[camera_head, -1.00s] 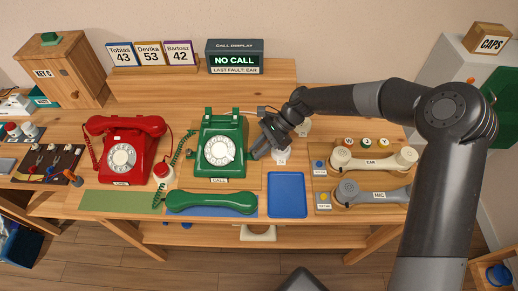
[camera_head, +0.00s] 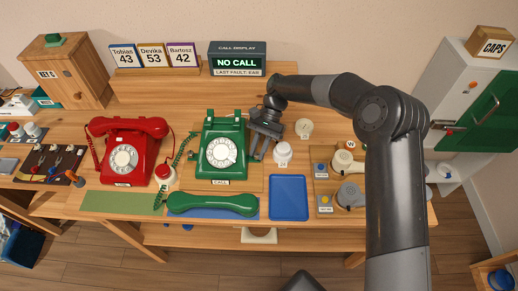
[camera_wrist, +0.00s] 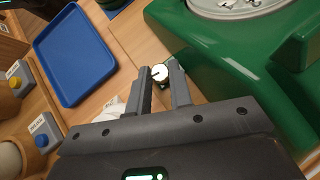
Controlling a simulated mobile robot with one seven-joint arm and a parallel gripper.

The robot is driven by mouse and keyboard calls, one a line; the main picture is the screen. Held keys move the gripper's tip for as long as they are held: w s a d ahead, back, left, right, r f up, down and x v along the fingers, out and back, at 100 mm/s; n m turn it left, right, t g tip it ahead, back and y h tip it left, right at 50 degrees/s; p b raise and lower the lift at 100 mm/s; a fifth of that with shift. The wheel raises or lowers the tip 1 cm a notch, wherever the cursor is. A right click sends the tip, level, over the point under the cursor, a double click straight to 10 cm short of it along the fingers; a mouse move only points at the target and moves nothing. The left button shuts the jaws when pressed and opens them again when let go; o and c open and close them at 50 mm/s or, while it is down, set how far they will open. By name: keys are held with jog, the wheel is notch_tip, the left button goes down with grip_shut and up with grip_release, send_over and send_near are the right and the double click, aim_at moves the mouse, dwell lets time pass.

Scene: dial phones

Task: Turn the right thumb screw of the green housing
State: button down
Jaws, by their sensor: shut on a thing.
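The green housing (camera_head: 207,133) is a dial phone with a white dial (camera_head: 221,154), standing upright on the table. My gripper (camera_head: 259,156) is at its right side, pointing down. In the wrist view, a small pale round thumb screw (camera_wrist: 158,73) with a dark mark line sits between the fingertips (camera_wrist: 160,78), beside the green housing's wall (camera_wrist: 212,55). My gripper is shut on this thumb screw. The screw is hidden by the fingers in the head view. The green handset (camera_head: 212,204) lies in front of the housing, off its cradle.
A blue tray (camera_head: 288,214) lies to the front right. A white round part (camera_head: 282,153) stands just right of my gripper, with another pale one (camera_head: 304,127) behind it. A red phone (camera_head: 127,143) stands left. The display (camera_head: 238,63) reads NO CALL.

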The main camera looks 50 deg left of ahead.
dwell(0.4)
jog(key=c, duration=1.3)
grip_release()
jog(key=shift+s+a, duration=0.1)
